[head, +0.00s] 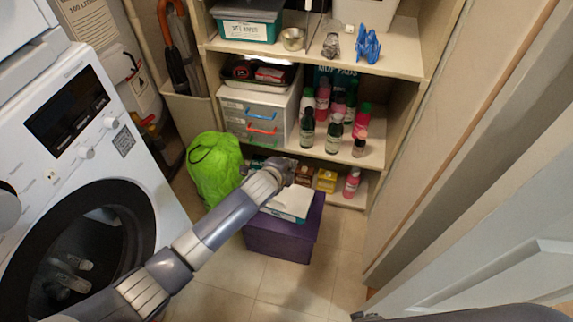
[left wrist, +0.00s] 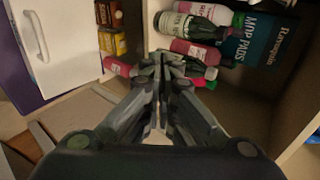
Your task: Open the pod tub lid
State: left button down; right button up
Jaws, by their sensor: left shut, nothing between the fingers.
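A purple tub (head: 280,238) stands on the floor before the shelves, with a white lid-like piece (head: 290,204) on top. The left wrist view shows a white panel with a curved handle (left wrist: 38,36) beside a purple side (left wrist: 12,72). I cannot tell whether the white piece is the tub's lid or a separate box. My left gripper (head: 285,168) is above and behind the white piece, near the lowest shelf. Its fingers (left wrist: 163,60) are shut and empty, apart from the handle. A grey part of my right arm shows at the bottom right edge; its fingers are not clear.
A green bag (head: 214,168) stands left of the tub, near the washing machine (head: 75,150). Shelves behind hold several bottles (head: 335,128) and a white drawer unit (head: 245,115). A yellow box (head: 326,181) and a pink bottle (head: 352,183) are on the lowest shelf. Floor in front is clear.

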pick_arm(q)
jog(key=shift+s+a+r, duration=0.2)
jog(key=shift+s+r, duration=0.15)
jog(key=shift+s, duration=0.15)
